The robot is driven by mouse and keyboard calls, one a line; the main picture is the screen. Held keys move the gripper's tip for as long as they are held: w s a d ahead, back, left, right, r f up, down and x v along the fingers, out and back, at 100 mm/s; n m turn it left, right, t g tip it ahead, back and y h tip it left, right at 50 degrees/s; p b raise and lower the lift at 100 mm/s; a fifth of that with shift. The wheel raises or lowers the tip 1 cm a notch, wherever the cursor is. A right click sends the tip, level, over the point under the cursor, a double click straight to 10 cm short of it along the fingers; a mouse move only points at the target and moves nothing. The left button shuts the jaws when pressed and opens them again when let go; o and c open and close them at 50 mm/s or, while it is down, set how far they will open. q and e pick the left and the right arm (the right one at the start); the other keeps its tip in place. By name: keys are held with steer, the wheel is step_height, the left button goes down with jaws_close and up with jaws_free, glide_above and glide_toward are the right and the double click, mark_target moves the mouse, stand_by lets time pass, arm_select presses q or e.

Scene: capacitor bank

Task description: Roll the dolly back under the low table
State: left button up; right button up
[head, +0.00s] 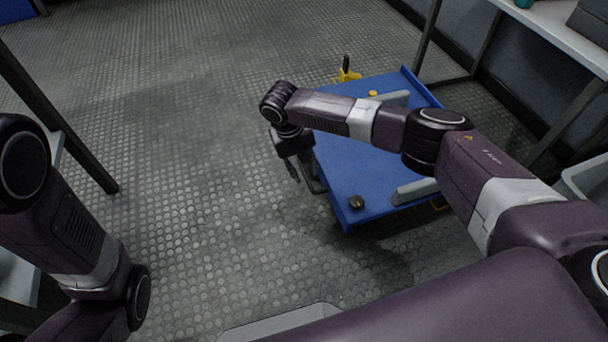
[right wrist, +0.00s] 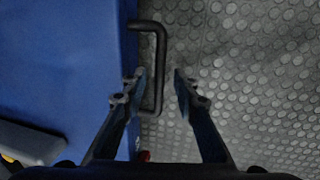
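The dolly is a blue flat platform (head: 350,170) with grey side rails, standing on the floor right of centre in the head view. Its blue deck (right wrist: 60,70) fills the left of the right wrist view. A dark bar handle (right wrist: 160,65) sticks out from the deck's edge. My right gripper (head: 295,175) is at the dolly's left edge, pointing down. In the right wrist view its fingers (right wrist: 161,78) are open, with the handle bar showing between them; contact cannot be told. My left arm is at the left, its gripper out of view.
A white-topped table (head: 565,38) with dark legs stands at the upper right, beyond the dolly. Another dark-legged table (head: 60,120) is at the left edge. A yellow piece (head: 347,75) is at the dolly's far end. The studded floor (head: 200,150) left of the dolly is clear.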

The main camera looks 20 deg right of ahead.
steer(key=shift+f, duration=0.15)
jaws_close()
stand_by(0.4)
